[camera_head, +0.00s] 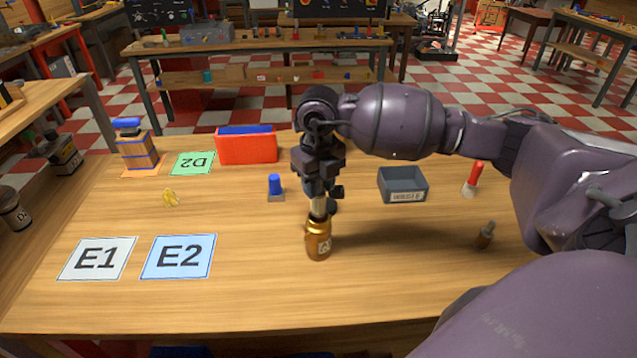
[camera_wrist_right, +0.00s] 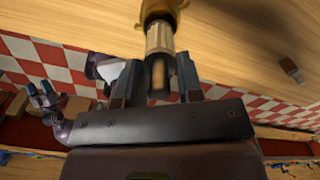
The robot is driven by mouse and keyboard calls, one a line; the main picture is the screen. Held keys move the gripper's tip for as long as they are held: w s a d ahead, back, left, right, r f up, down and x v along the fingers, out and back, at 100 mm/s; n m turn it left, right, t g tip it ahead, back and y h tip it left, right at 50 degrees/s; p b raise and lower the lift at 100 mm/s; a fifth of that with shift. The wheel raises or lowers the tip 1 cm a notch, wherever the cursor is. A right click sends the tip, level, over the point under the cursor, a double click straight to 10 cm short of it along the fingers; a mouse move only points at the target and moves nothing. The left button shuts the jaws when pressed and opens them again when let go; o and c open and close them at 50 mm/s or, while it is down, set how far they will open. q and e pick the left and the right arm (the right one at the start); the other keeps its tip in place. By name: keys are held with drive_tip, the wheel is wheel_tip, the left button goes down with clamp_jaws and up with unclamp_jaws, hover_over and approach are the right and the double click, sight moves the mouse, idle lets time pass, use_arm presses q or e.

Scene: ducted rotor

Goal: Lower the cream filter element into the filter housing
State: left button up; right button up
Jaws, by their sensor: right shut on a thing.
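The gold filter housing (camera_head: 318,243) stands upright on the table in front of my right arm. The cream filter element (camera_head: 318,207) is upright above it, held by my right gripper (camera_head: 319,192). Its lower end meets the housing mouth; how deep it sits inside I cannot tell. In the right wrist view, the cream element (camera_wrist_right: 159,38) lines up with the gold housing (camera_wrist_right: 161,9), and its dark end lies between the fingers of my right gripper (camera_wrist_right: 157,80). My left gripper (camera_wrist_right: 42,93) shows small at the left there, fingers apart and empty, away from the housing.
A blue peg on a base (camera_head: 275,188) stands left of the housing, and a grey bin (camera_head: 402,185) stands behind right. A brown-tipped small part (camera_head: 486,235) and a red-and-white one (camera_head: 472,180) are at right. Mats E1 (camera_head: 97,259) and E2 (camera_head: 179,257) lie empty at left.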

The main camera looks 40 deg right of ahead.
sight(318, 206)
use_arm(q)
drive_tip(key=shift+s+f, duration=0.15)
drive_tip(key=shift+s, duration=0.1)
drive_tip(key=shift+f, duration=0.15)
use_arm(e)
drive_tip(key=shift+f, duration=0.25)
use_arm(q)
drive_tip(key=shift+w+f+b, duration=0.2)
drive_tip(key=shift+f+b, duration=0.05)
drive_tip(key=shift+b, duration=0.15)
use_arm(e)
drive_tip(key=shift+f, duration=0.6)
use_arm(q)
drive_tip(key=shift+f, duration=0.25)
use_arm(e)
drive_tip(key=shift+f, duration=0.4)
use_arm(q)
drive_tip(key=shift+s+f+b, duration=0.2)
drive_tip(key=shift+b, duration=0.1)
use_arm(e)
drive_tip(key=shift+f, duration=0.2)
use_arm(q)
drive_tip(key=shift+s+f, duration=0.35)
use_arm(e)
drive_tip(key=shift+f, duration=0.4)
